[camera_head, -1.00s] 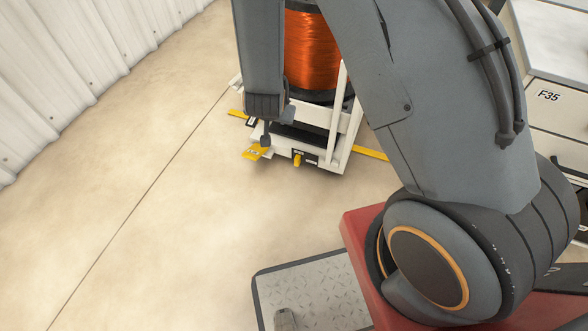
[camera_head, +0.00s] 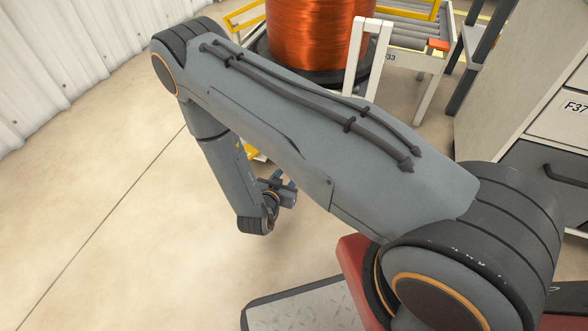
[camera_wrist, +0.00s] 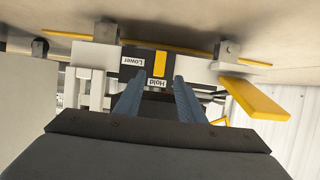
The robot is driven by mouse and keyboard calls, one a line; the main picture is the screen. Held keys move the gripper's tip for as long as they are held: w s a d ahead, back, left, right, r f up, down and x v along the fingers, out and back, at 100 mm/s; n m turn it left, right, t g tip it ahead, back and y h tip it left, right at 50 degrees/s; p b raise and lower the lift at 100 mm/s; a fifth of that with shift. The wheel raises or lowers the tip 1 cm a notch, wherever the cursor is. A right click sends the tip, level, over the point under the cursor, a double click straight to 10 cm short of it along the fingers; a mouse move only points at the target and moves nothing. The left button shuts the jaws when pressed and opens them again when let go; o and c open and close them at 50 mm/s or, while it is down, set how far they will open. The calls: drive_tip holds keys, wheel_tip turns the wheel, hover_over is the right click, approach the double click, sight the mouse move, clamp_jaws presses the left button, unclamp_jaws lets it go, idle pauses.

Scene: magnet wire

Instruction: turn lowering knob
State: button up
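The yellow knob (camera_wrist: 160,63) sits on a black panel (camera_wrist: 131,60) of the white lift frame, in the upper middle of the wrist view. The panel's labels "Lower" and "Hold" appear upside down there. The knob lines up with the "Hold" label. My gripper (camera_wrist: 161,77) is open, its two blue fingers pointing at the panel with the knob between their tips in the picture. I cannot tell whether they touch it. In the head view my gripper (camera_head: 283,186) is low beside the lift, and my arm hides the knob.
A yellow pedal (camera_wrist: 255,97) sticks out right of the panel in the wrist view. An orange wire spool (camera_head: 305,35) stands on the lift, whose white upright (camera_head: 352,65) shows. A roller conveyor (camera_head: 405,33) and drawer cabinet (camera_head: 555,115) stand right. Floor at left is clear.

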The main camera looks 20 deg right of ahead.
drive_tip(key=b+x, duration=0.3)
drive_tip(key=x, duration=0.4)
drive_tip(key=shift+w+d, duration=0.2)
drive_tip(key=shift+w, duration=0.05)
drive_tip(key=shift+f, duration=0.1)
clamp_jaws()
